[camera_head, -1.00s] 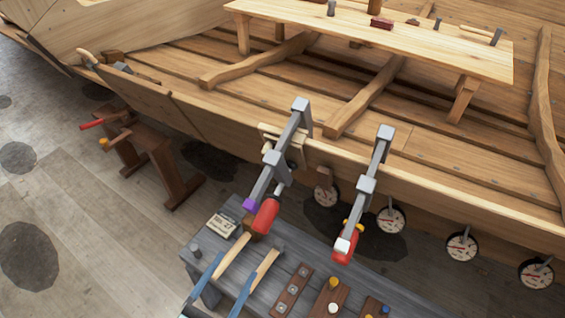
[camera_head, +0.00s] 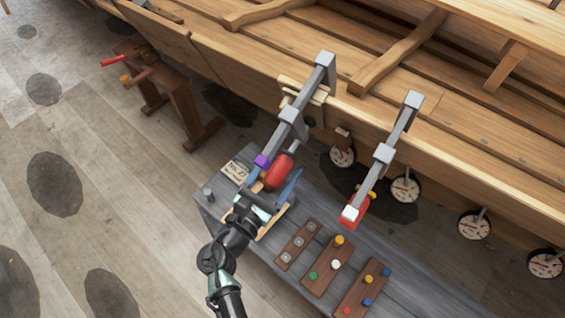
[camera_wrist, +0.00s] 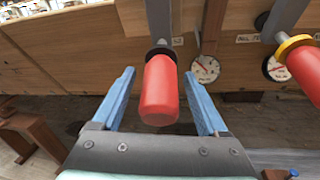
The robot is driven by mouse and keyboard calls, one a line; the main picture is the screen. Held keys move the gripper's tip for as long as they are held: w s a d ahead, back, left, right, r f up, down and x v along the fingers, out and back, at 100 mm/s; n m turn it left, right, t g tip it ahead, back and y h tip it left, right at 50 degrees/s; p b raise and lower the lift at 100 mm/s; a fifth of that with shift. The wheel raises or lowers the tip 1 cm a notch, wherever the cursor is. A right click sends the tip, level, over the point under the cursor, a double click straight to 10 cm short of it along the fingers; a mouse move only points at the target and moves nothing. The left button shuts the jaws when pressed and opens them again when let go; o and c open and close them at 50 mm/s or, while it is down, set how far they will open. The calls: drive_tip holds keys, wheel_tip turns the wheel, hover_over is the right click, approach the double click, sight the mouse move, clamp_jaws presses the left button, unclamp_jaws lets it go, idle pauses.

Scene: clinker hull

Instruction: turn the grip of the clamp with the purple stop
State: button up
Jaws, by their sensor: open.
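The clamp with the purple stop (camera_head: 262,161) hangs on the hull's edge. Its grey bar (camera_head: 308,97) slopes down toward me, and its red grip (camera_head: 279,172) is below the hull plank. My gripper (camera_head: 275,178) is open around this grip. In the wrist view the red grip (camera_wrist: 160,92) stands between the two blue fingers (camera_wrist: 160,75), with a gap on each side. A dark collar sits at its far end. The purple stop does not show in the wrist view.
A second clamp (camera_head: 384,153) with a white stop, yellow collar and red grip hangs to the right. Round dials (camera_head: 405,189) hang along the hull. A grey bench (camera_head: 400,285) with wooden boards and coloured knobs lies below. A brown trestle (camera_head: 168,105) stands at left.

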drive_tip(key=shift+w+d, duration=0.3)
drive_tip(key=shift+w, duration=0.15)
clamp_jaws()
drive_tip(key=shift+f+b, duration=0.15)
drive_tip(key=shift+b, duration=0.3)
